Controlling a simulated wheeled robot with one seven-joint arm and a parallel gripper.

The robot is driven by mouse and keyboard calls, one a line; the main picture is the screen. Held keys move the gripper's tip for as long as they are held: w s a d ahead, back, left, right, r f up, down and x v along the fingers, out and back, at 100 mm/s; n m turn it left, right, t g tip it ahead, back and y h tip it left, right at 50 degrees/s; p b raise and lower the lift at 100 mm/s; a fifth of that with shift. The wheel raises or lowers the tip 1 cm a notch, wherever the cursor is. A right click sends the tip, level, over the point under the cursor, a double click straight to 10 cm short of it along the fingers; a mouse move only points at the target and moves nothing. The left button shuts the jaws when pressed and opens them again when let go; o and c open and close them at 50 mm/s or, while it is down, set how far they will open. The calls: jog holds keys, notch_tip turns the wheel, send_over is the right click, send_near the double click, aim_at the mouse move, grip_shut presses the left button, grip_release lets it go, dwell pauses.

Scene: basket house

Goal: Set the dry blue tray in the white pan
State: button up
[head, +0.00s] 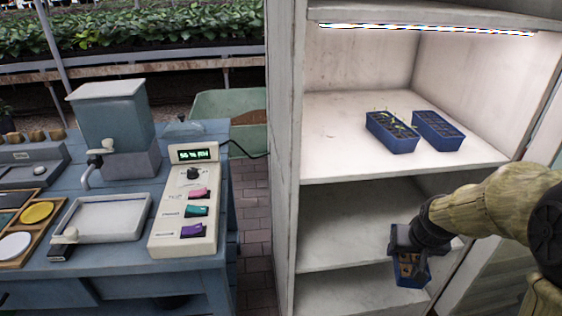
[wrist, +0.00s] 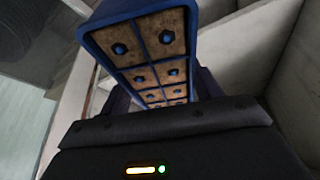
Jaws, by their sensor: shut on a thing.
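My gripper (head: 405,240) is shut on a blue tray (head: 411,278) with light brown, dry-looking cells, in front of the cabinet's lower shelves. In the wrist view the held tray (wrist: 150,55) shows several brown cells with dark dimples and no sprouts. The white pan (head: 105,215) lies on the blue bench at the left, well apart from my gripper. It looks empty, with a pale knob at its front left corner.
Two other blue trays, one with sprouts (head: 392,133) and one dark (head: 438,131), stand on the lit upper shelf (head: 340,160). A control box (head: 187,215) and a water dispenser (head: 115,125) stand near the pan. The cabinet's side wall (head: 284,150) rises between bench and shelves.

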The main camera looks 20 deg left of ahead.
jog(key=d+f+m, duration=0.1)
jog(key=d+f, duration=0.3)
jog(key=f, duration=0.5)
jog(key=d+f+m, duration=0.1)
jog(key=d+f, duration=0.4)
jog(key=f, duration=0.4)
jog(key=shift+w+m+h, duration=0.2)
jog(key=shift+m+h, duration=0.2)
jog(key=shift+a+f, duration=0.1)
